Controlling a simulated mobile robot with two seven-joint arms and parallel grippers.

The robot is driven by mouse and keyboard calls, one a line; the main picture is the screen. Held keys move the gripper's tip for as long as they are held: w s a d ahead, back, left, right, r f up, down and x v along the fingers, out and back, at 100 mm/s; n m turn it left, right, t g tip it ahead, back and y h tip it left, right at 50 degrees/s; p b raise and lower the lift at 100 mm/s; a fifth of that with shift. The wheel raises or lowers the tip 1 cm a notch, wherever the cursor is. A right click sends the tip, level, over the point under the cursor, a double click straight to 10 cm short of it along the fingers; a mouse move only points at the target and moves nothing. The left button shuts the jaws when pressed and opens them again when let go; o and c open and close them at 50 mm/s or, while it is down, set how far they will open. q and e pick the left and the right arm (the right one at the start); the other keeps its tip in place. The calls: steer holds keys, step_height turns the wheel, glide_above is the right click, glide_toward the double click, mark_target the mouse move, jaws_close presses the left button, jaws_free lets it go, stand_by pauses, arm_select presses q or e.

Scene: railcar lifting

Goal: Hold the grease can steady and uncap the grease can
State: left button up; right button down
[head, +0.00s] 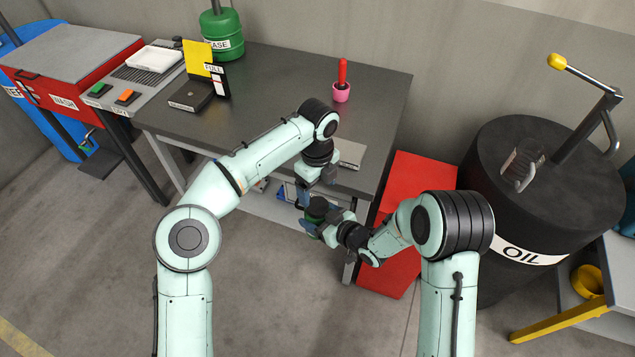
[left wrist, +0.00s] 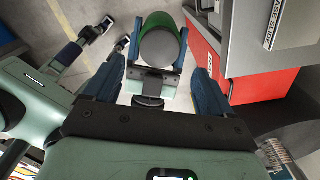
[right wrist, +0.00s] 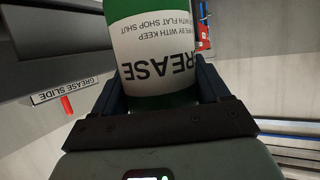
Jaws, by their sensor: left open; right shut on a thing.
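The grease can (head: 317,206) is green and shows small in the head view, off the bench's front edge. In the right wrist view the can (right wrist: 160,55) fills the top middle, its white GREASE label upside down. My right gripper (head: 312,220) is shut on the can's sides. In the left wrist view the can (left wrist: 181,36) shows from above, with a round dark grey top (left wrist: 160,50); I cannot tell where cap and body meet. My left gripper (head: 312,196) is open and empty above the can. Its two blue fingers (left wrist: 155,80) are apart, clear of the top.
The dark bench (head: 290,90) carries a pink cup (head: 341,92) with a red handle, and a green grease drum (head: 223,35). A red panel (head: 400,240) and a black oil drum (head: 540,190) stand to the right. The floor at the front left is clear.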

mark_target(317, 205)
arm_select(q)
step_height(317, 205, down, 7)
steer(key=shift+r, duration=0.15)
steer(key=c, duration=1.1)
steer(key=n, duration=0.6)
steer(key=shift+r, duration=0.1)
steer(key=shift+c, duration=0.2)
steer(key=o, duration=1.2)
steer(key=shift+c, duration=0.2)
